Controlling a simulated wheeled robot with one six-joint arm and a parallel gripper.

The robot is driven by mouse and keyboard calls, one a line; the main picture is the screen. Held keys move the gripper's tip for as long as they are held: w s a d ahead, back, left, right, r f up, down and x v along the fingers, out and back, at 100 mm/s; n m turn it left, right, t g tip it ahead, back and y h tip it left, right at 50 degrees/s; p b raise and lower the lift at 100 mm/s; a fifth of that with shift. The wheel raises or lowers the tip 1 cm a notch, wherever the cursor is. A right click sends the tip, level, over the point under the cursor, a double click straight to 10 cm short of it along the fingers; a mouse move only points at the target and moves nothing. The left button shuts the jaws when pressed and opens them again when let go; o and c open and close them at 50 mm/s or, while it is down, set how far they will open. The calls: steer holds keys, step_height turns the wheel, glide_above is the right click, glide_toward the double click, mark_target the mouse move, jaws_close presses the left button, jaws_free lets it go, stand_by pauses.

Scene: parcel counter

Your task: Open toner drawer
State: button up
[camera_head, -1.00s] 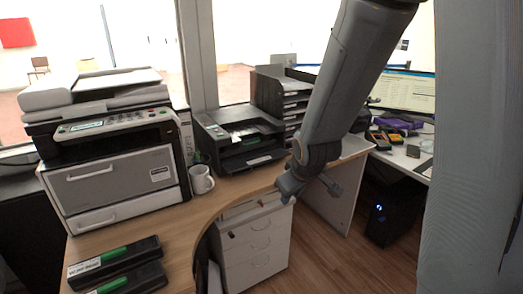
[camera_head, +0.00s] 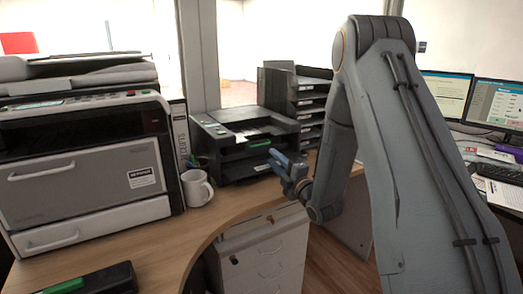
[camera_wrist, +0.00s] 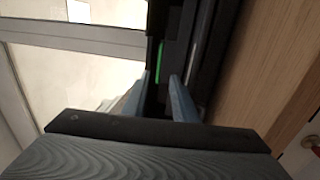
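The large printer (camera_head: 85,120) stands at the left in the head view. Its wide grey front panel (camera_head: 80,187) has a bar handle and looks closed. The pale lower drawer (camera_head: 100,226) also has a handle and looks closed. I cannot tell from a readable label which is the toner drawer. My gripper (camera_head: 281,163) is in front of the small black printer (camera_head: 240,140), apart from the large printer. In the wrist view, my gripper (camera_wrist: 160,78) is open, its fingers apart with nothing held between them. A dark body with a green strip (camera_wrist: 160,62) shows beyond the fingertips.
A white mug (camera_head: 196,188) stands between the two printers. A black toner cartridge with a green part (camera_head: 100,279) lies at the front left. A stacked tray (camera_head: 300,100) stands behind. A drawer cabinet (camera_head: 265,258) is below the counter.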

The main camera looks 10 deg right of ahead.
mark_target(254, 146)
steer(key=x, duration=0.8)
steer(key=shift+w+r, duration=0.1)
steer(key=shift+w, duration=0.3)
jaws_close()
stand_by(1.1)
